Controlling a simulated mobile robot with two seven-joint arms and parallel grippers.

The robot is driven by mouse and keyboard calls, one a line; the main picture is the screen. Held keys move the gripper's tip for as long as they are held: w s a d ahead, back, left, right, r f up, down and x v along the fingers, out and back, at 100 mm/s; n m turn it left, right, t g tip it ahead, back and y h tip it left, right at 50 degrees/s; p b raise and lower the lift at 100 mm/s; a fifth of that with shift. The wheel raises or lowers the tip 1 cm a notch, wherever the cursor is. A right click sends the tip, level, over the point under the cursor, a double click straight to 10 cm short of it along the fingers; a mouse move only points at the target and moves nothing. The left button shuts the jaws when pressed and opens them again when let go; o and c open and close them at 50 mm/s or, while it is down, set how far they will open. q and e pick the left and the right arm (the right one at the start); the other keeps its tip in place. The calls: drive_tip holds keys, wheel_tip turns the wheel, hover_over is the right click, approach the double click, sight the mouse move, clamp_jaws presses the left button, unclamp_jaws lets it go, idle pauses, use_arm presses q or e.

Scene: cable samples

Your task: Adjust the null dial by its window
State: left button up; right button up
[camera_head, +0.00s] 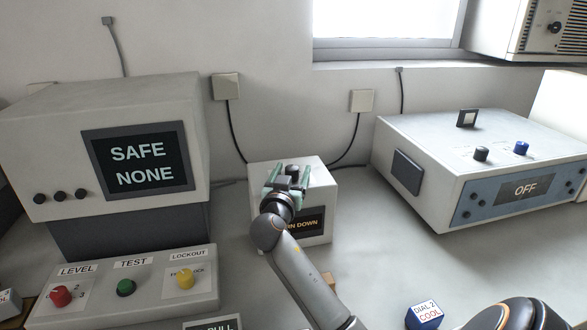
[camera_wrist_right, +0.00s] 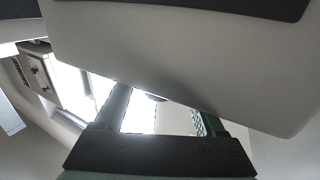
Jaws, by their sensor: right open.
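A small pale box (camera_head: 320,195) stands on the bench in the middle of the head view. Its dark front window (camera_head: 311,223) shows orange letters; the start is hidden by my arm and the rest reads "RN DOWN". My right gripper (camera_head: 288,175) is over the box top, with its two greenish fingers spread apart. A dark knob-like shape shows between the fingers, but I cannot tell whether it is the null dial or whether the fingers touch it. In the right wrist view the open fingers (camera_wrist_right: 160,115) show against a bright background. My left gripper is not in view.
A console (camera_head: 100,100) reading "SAFE NONE" stands at left, behind a panel (camera_head: 140,295) with red, green and yellow knobs. A wide instrument (camera_head: 440,150) reading "OFF" stands at right. A blue "DIAL 2 COOL" block (camera_head: 424,316) lies in front. Cables run behind the box.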

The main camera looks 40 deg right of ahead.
idle(0.3)
clamp_jaws()
idle(0.5)
